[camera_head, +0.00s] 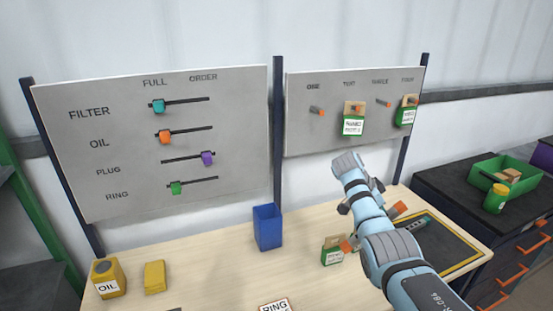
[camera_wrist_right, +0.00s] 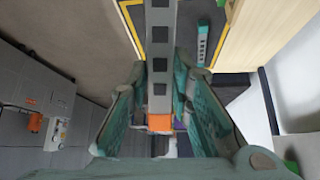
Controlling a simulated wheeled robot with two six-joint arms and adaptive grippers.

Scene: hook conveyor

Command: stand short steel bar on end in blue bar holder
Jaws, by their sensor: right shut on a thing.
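The blue bar holder (camera_head: 267,228), an upright open-topped box, stands on the table left of my right arm. My right gripper (camera_wrist_right: 161,75) is shut on a grey steel bar (camera_wrist_right: 160,30) with dark square marks and an orange part between the fingers. In the head view my arm hides the gripper's grip; an orange-ended piece (camera_head: 399,209) shows beside the arm and seems to be this bar, tilted. Another bar with a teal end (camera_head: 412,225) lies in the dark yellow-edged tray (camera_head: 455,262); it also shows in the right wrist view (camera_wrist_right: 203,45). My left gripper is out of view.
A green-and-tan box (camera_head: 332,252) stands near the arm. A yellow OIL container (camera_head: 108,278) and yellow block (camera_head: 154,277) stand at left, a RING label (camera_head: 274,305) in front. Boards (camera_head: 150,140) rise behind. Table around the holder is clear.

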